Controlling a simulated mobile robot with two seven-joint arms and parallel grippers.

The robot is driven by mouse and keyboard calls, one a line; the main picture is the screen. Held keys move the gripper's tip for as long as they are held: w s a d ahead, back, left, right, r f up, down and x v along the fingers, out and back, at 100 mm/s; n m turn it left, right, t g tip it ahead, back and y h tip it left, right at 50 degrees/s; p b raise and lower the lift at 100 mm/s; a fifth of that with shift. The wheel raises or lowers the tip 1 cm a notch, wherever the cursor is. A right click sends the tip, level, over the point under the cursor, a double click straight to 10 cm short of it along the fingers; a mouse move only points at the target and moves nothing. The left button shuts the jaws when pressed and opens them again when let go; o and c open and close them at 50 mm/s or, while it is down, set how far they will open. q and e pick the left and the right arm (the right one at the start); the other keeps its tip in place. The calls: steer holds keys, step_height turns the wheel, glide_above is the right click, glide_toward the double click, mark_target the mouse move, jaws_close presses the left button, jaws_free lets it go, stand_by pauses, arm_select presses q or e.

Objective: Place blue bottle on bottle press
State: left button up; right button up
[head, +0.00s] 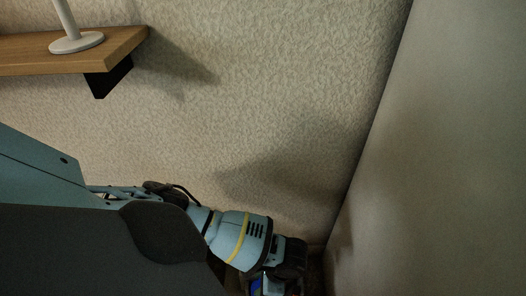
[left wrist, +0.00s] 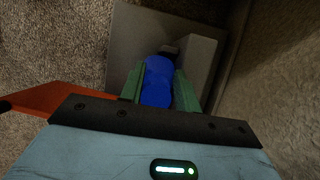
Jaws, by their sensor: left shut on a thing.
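In the left wrist view, my left gripper (left wrist: 158,88) is shut on the blue bottle (left wrist: 157,82), with one green finger along each side of it. Beyond the bottle is a grey block-like thing with a flat plate (left wrist: 128,38), which looks like the bottle press. The bottle's far end is at the press's raised part; I cannot tell whether they touch. In the head view, my left arm reaches down to the right, and a small blue patch of the bottle (head: 256,286) shows at the bottom edge. My right gripper is not in view.
Two walls meet in a corner close to my left arm, with a plain wall (head: 450,150) on the right. A wooden shelf (head: 65,55) with a white stand (head: 77,42) on it is at the upper left. An orange-red part (left wrist: 50,98) shows at the left in the left wrist view.

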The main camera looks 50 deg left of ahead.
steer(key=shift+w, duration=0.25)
arm_select(q)
steer(key=o, duration=0.9)
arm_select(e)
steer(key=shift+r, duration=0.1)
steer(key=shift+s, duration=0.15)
arm_select(q)
steer(key=shift+r, duration=0.2)
steer(key=p+v, duration=0.5)
steer(key=v, duration=0.6)
steer(key=shift+w+d+r, duration=0.15)
steer(key=shift+d+r, duration=0.05)
steer(key=shift+r, duration=0.15)
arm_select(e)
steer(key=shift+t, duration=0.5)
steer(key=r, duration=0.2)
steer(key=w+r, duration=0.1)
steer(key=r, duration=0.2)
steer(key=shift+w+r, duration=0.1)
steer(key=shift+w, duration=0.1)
